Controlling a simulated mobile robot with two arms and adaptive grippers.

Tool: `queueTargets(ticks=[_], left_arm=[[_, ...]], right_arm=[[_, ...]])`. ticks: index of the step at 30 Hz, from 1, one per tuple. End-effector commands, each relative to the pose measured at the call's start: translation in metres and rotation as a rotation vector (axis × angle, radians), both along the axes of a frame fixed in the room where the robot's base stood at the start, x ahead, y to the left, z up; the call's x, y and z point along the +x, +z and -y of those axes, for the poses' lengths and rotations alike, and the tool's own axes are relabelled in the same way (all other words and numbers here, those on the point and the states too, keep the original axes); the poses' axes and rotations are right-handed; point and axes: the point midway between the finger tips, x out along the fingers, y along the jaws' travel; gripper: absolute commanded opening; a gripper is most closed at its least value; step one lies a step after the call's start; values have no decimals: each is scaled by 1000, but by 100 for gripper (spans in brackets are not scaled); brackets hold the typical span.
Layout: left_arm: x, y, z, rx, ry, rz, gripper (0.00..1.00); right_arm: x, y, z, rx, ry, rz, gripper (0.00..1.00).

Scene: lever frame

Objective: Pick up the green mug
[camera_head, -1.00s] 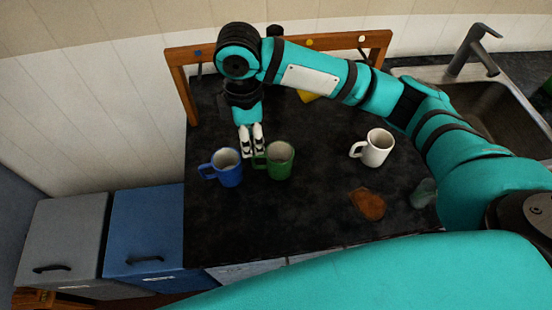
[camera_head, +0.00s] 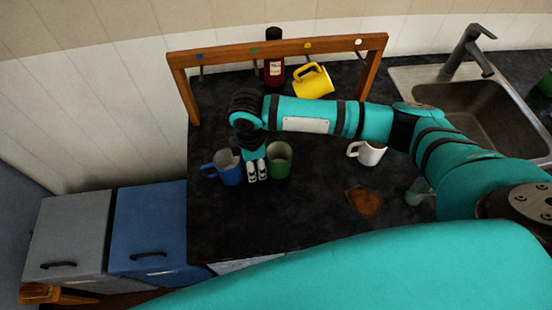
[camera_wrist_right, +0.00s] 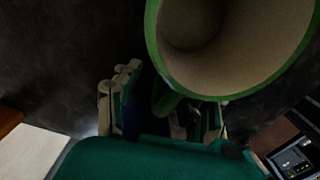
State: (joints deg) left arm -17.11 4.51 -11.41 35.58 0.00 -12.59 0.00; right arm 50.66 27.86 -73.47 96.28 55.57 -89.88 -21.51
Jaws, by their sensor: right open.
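The green mug (camera_head: 281,163) stands upright on the dark worktop, its handle side toward my right gripper. My right gripper (camera_head: 258,177) points down just left of the green mug, between it and the blue mug (camera_head: 228,170). In the right wrist view the green mug's open rim (camera_wrist_right: 235,92) fills the upper right. Its handle shows between the spread fingers of the right gripper (camera_wrist_right: 165,105), which is open and not shut on it. Whether a finger touches the mug, I cannot tell. My left gripper is not in view.
A white mug (camera_head: 369,154) stands to the right, near my right arm. A brown patch (camera_head: 363,200) and a greenish glass (camera_head: 418,191) lie nearer the front. A wooden frame (camera_head: 178,90) with coloured dots, a yellow mug (camera_head: 313,82) and a dark bottle (camera_head: 274,62) are behind. A sink (camera_head: 480,110) is right.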

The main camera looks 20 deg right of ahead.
Motion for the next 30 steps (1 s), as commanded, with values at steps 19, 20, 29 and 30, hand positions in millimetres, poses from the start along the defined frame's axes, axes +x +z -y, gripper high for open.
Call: queueTargets(ticks=[19, 20, 29, 30], left_arm=[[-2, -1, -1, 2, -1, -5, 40], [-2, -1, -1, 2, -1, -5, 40], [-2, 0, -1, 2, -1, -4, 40], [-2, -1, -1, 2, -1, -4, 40]], right_arm=[[0, 0, 0, 0, 0, 0, 0], [0, 0, 0, 0, 0, 0, 0], [0, 1, 0, 1, 0, 1, 0], [0, 1, 0, 1, 0, 1, 0]])
